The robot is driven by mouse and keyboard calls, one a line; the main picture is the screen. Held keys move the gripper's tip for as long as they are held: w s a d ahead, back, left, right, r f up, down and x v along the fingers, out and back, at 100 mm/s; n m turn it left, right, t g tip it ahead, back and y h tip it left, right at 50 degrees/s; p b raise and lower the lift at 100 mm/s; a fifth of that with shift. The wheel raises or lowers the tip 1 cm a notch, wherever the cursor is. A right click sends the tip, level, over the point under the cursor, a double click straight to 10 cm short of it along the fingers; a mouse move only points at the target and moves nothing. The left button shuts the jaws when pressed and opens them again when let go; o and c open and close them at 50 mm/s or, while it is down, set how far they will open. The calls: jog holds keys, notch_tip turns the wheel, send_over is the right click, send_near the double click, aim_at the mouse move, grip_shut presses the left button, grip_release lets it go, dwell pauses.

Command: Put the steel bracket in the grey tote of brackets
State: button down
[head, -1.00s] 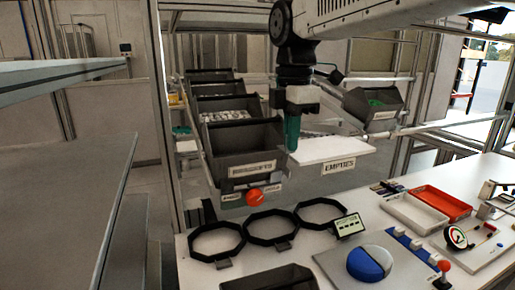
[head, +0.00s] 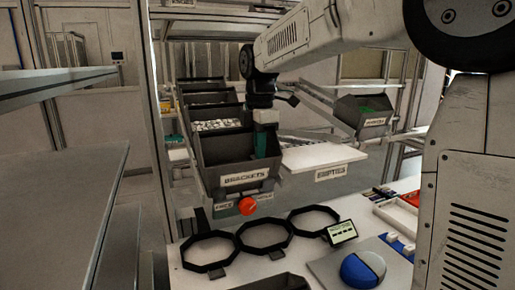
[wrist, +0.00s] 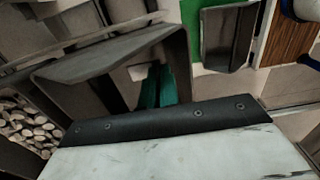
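The grey tote labelled BRACKETS (head: 244,179) stands at the front of a row of dark bins in the head view. My gripper (head: 266,146), with teal fingers, points down at the tote's right side, its tips at about the height of the tote's opening. In the wrist view the teal fingers (wrist: 158,88) show between dark grey panels, partly hidden by a pale, riveted part of my own wrist. I cannot make out a steel bracket in either view. A small pale patch beside the fingers is too unclear to name. The finger gap is not clear.
A white EMPTIES shelf (head: 318,157) lies just right of the tote. A red ball (head: 247,206) sits below the tote's front. Black octagonal rings (head: 263,237) lie on the bench.

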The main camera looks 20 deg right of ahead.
jog(key=shift+f, duration=0.6)
jog(key=c, duration=1.9)
grip_release()
jog(key=shift+c, duration=0.2)
notch_tip(320, 180, up, 13)
jog(key=s+f+m, duration=0.9)
jog(key=s+f, duration=0.1)
jog(key=s, duration=0.5)
jog(key=s+f+m+t, duration=0.1)
jog(key=s+f+m, duration=0.8)
jog(key=s, duration=0.7)
jog(key=shift+d+f, duration=0.45)
jog(key=shift+f, duration=0.5)
